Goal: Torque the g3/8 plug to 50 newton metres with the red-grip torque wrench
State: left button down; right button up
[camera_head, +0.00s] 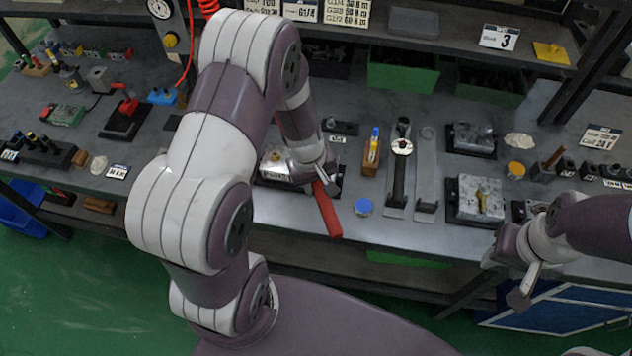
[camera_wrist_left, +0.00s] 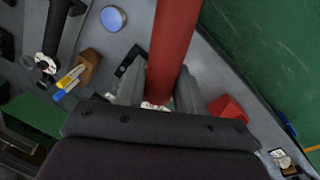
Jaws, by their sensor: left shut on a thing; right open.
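The red-grip torque wrench (camera_head: 328,212) is in my left gripper (camera_head: 318,180), which is shut on it over the front middle of the bench. The red grip points toward the bench's front edge. In the left wrist view the red grip (camera_wrist_left: 173,40) runs up from between the fingers (camera_wrist_left: 160,95). A silvery valve block (camera_head: 274,165) on a dark base sits just beside and partly behind the gripper. The wrench's head and any contact with the block are hidden. I cannot make out the g3/8 plug. My right gripper (camera_head: 522,283) is open and empty before the bench's front right.
A black-handled wrench (camera_head: 399,170) lies in a rack beside an empty grey rack (camera_head: 426,165). A wooden pen block (camera_head: 371,157) and a blue disc (camera_head: 364,206) stand near the left gripper. Two more valve blocks (camera_head: 471,138) (camera_head: 480,198) sit right of the racks.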

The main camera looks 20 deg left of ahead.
pick_arm(q)
jog(key=shift+a+f+b, duration=0.15)
jog(key=shift+f+b, duration=0.15)
jog(key=shift+b, duration=0.05)
notch_tip(320, 180, down, 4)
jog(key=b, duration=0.3)
jog(key=shift+b, duration=0.4)
jog(key=shift+f+b, duration=1.25)
jog(key=shift+f, duration=0.1)
dwell(0.3)
jog(key=shift+s+a+m+b, duration=0.8)
jog(key=shift+a+m+b, duration=0.15)
jog(key=shift+m, duration=0.05)
jog(key=shift+a, duration=0.1)
